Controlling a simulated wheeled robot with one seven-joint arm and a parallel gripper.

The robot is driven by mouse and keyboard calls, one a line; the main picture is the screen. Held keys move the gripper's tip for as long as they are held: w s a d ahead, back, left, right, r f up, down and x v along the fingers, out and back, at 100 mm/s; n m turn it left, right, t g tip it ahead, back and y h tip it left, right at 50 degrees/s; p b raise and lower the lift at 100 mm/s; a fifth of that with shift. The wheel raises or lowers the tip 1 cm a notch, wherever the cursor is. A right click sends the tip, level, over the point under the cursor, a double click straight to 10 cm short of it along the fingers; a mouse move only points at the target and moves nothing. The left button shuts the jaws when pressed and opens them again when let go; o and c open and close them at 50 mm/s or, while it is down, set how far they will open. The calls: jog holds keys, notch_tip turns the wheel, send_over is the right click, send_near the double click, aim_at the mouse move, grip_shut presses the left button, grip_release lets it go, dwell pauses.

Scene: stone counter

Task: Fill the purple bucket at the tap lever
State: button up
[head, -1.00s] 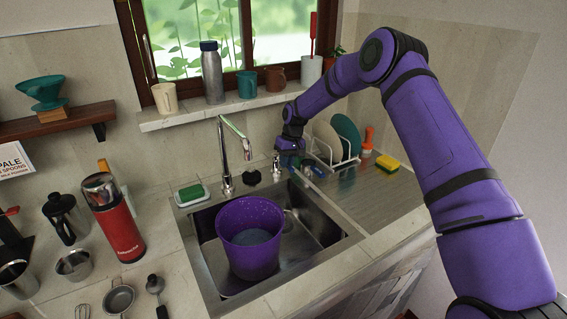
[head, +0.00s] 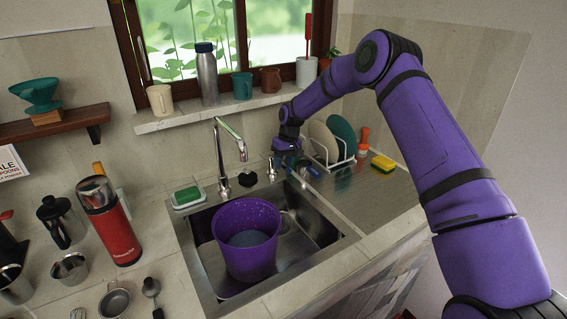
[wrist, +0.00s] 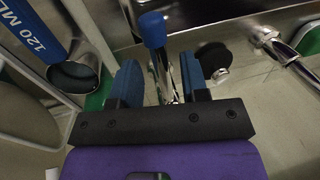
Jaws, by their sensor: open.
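The purple bucket (head: 247,265) stands upright in the sink, below the chrome spout (head: 230,128). A blue-grey round surface shows inside it; I cannot tell whether this is water or the bottom. No stream shows from the spout. My gripper (head: 290,160) is low behind the sink's right back corner, beside the tap lever (head: 272,168). In the wrist view my gripper (wrist: 158,75) is open, its two blue fingers apart. The lever's chrome stem and blue knob (wrist: 152,28) show between and beyond the fingers; I cannot tell whether they touch it.
A dish rack (head: 330,150) with plates and a yellow sponge (head: 383,163) are right of my gripper. A green sponge on a dish (head: 188,196) lies left of the tap. A red flask (head: 112,225) stands on the left counter. The drainboard's front part is clear.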

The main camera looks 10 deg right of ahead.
jog(key=shift+r, duration=0.1)
notch_tip(320, 180, up, 10)
jog(key=d, duration=0.2)
jog(key=shift+w+r, duration=0.2)
jog(key=shift+w, duration=0.1)
jog(key=s+d+r+m+t+h, duration=0.1)
jog(key=s+d+r+t+h, duration=0.15)
jog(key=s+r, duration=2.15)
jog(key=s+d+m+t, duration=0.1)
jog(key=s+d, duration=0.1)
jog(key=s, duration=1.3)
jog(key=s+d+m+t, duration=0.1)
jog(key=s+d+t, duration=0.1)
jog(key=s, duration=1.2)
jog(key=shift+s+d+r+m, duration=0.3)
jog(key=shift+s+d+r, duration=0.15)
jog(key=shift+d, duration=0.25)
